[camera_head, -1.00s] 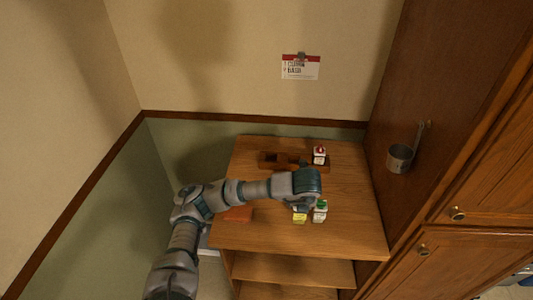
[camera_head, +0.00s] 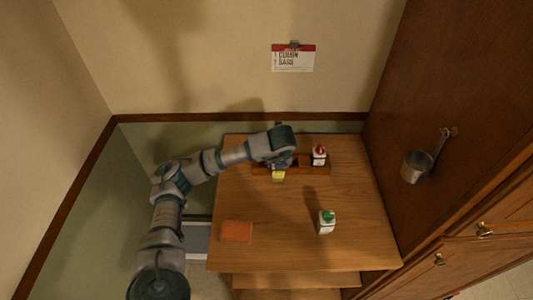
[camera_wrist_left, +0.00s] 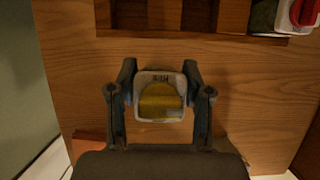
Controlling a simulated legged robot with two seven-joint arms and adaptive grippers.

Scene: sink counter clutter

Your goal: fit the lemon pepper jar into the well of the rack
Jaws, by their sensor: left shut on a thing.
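The yellow jar (camera_head: 278,176), taken as the lemon pepper jar, is in my left gripper (camera_head: 278,168). In the left wrist view the fingers stand on both sides of this jar (camera_wrist_left: 160,97), whose top is yellow and white. The gripper is shut on it at the front edge of the rack. The dark wooden rack (camera_head: 304,170) lies at the back of the table. Its open wells and front wall (camera_wrist_left: 215,36) show at the top of the wrist view, beyond the jar. The arm hides the rack's left part in the head view. My right gripper is out of view.
A red-capped jar (camera_head: 319,156) stands in the rack's right end. A green-capped jar (camera_head: 327,222) stands on the wooden table (camera_head: 280,235) at front right. An orange square (camera_head: 237,231) lies at front left. A metal cup (camera_head: 416,167) hangs on the right cabinet side.

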